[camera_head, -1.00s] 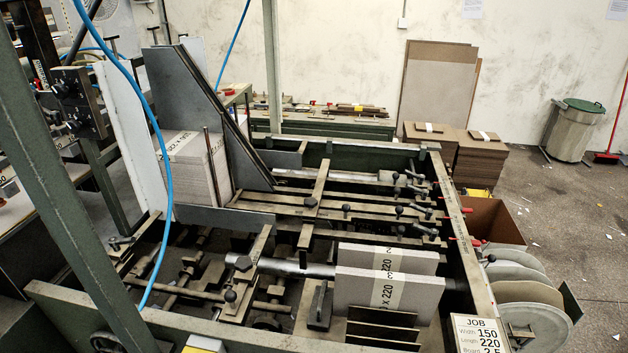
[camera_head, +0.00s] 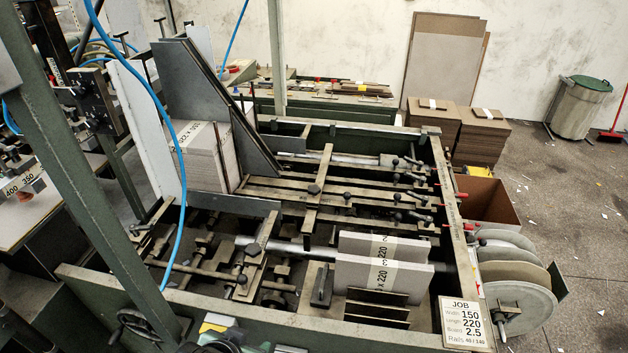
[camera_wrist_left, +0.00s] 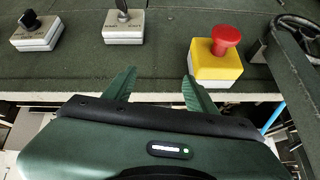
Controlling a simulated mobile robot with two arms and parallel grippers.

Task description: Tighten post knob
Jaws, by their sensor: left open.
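The feeder frame (camera_head: 290,325) carries several black-headed knobs, among them one on the cross rail (camera_head: 313,189), one at the front left (camera_head: 242,280) and one at the right (camera_head: 397,217). I cannot tell which is the post knob. A thin dark post (camera_head: 220,160) stands against the board stack at the left. My left gripper (camera_wrist_left: 158,88) is open and empty in the left wrist view, its green fingers apart in front of the frame's control panel. In the head view only part of it shows at the bottom edge. My right gripper is out of view.
A red emergency button on a yellow box (camera_wrist_left: 218,60) sits just beyond the right finger, with two switch boxes (camera_wrist_left: 124,27) (camera_wrist_left: 36,32) to its left. A handwheel (camera_head: 140,328) is at the front left. A blue hose (camera_head: 178,170) hangs across the left side.

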